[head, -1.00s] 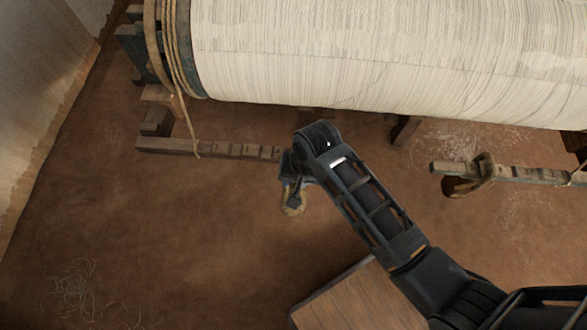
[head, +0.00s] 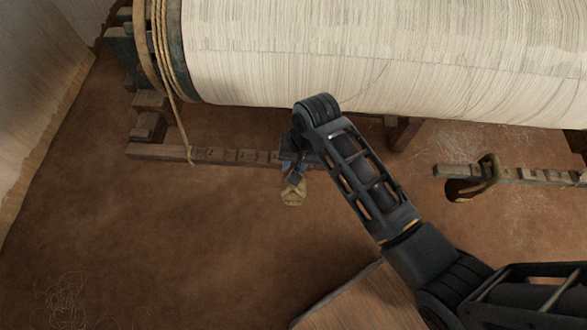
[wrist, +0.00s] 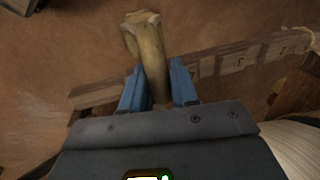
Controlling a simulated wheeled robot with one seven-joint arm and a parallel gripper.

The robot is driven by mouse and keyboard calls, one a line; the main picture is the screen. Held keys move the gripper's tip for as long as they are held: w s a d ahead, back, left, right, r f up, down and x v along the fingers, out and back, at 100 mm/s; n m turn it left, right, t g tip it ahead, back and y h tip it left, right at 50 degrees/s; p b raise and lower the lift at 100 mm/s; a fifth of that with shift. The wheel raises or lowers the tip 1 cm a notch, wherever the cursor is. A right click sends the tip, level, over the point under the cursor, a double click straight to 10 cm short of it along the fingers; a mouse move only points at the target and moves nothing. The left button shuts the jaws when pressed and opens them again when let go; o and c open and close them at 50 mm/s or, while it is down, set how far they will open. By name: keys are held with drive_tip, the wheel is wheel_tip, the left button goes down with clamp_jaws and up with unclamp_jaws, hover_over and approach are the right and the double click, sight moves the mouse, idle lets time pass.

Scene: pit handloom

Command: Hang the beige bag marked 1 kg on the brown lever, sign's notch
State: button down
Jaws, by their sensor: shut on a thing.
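The beige bag (head: 292,194) hangs below my gripper (head: 295,175) near the right end of the brown lever (head: 215,155). In the wrist view the bag (wrist: 147,42) sits between the blue fingers of my gripper (wrist: 158,82), which is shut on it. The 1 kg mark on the bag is not readable. The notched lever (wrist: 205,66) runs behind the bag and fingers in the wrist view, with small marked plates on its side. My gripper hides part of the lever's end, and I cannot tell whether the bag touches it.
A large warp roll (head: 380,60) lies above the lever, with rope (head: 165,50) at its left end hanging down over the lever. A second notched lever (head: 540,176) with a loop or bag on it is at the right. Bare earthen floor lies below the lever.

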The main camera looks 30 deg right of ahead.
drive_tip(key=shift+w+d+b, duration=0.8)
drive_tip(key=shift+w+b, duration=0.05)
drive_tip(key=shift+w, duration=0.2)
drive_tip(key=shift+w+d+b, duration=0.75)
drive_tip(key=shift+w+b, duration=0.1)
drive_tip(key=shift+w, duration=0.2)
drive_tip(key=shift+f+b, duration=0.4)
drive_tip(key=shift+f, duration=0.65)
drive_tip(key=shift+f, duration=0.35)
drive_tip(key=c, duration=0.8)
unclamp_jaws()
drive_tip(key=shift+s+f, duration=0.1)
drive_tip(key=shift+s, duration=0.05)
drive_tip(key=shift+s+d+r+p, duration=0.15)
drive_tip(key=shift+d+r, duration=0.05)
drive_tip(key=shift+r, duration=1.1)
drive_tip(key=shift+s+d+r+p, duration=0.1)
drive_tip(key=shift+d+r+p, duration=0.1)
drive_tip(key=shift+r, duration=1.1)
drive_tip(key=shift+s+d+r+p, duration=0.15)
drive_tip(key=shift+r, duration=1.15)
